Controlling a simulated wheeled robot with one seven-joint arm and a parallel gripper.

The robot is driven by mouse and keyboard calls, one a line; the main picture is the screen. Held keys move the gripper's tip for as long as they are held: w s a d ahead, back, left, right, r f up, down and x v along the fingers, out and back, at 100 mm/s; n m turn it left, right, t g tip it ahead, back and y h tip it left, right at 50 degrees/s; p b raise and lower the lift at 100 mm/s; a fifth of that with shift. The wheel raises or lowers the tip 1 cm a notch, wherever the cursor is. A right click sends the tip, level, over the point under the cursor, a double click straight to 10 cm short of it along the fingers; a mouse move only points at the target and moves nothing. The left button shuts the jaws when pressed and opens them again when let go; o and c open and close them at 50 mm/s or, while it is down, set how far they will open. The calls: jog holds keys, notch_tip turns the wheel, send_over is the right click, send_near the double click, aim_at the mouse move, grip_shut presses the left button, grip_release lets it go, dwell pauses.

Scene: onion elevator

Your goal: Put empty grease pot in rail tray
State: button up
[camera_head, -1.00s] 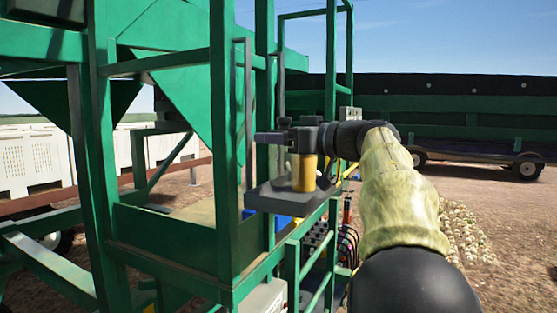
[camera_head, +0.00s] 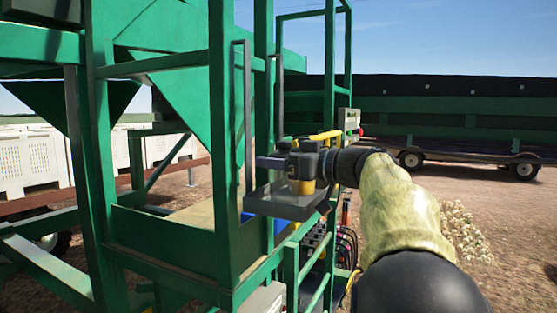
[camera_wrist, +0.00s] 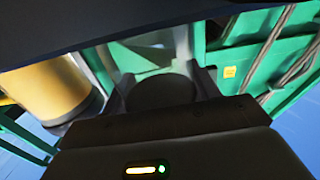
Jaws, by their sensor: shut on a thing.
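My gripper (camera_head: 274,155) reaches left, low over the dark rail tray (camera_head: 262,207) on the green frame. It is shut on a dark round thing, apparently the empty grease pot (camera_wrist: 162,92), which shows between the two fingers in the wrist view. In the head view the held thing is hard to tell from the fingers. A yellow cylinder (camera_head: 302,187) stands on the tray, partly hidden behind my gripper. It also shows large and close at the left of the wrist view (camera_wrist: 55,88). Whether the held thing touches the tray cannot be told.
Green posts (camera_head: 223,150) and a thin grey upright (camera_head: 248,110) stand close to the tray's left. A control box (camera_head: 347,122) is mounted behind. Cables hang below. Open ground lies to the right.

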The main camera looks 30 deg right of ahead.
jog(key=shift+s, duration=0.1)
jog(key=shift+a, duration=0.15)
jog(key=o, duration=1.1)
jog(key=shift+a, duration=0.25)
jog(key=shift+s+d, duration=0.1)
jog(key=shift+d, duration=0.05)
jog(key=shift+s+d, duration=0.1)
jog(key=shift+s+d+b, duration=0.25)
jog(key=shift+s+b, duration=0.05)
jog(key=shift+b, duration=0.1)
jog(key=b+v, duration=0.4)
jog(key=v, duration=0.7)
jog(key=shift+b, duration=0.35)
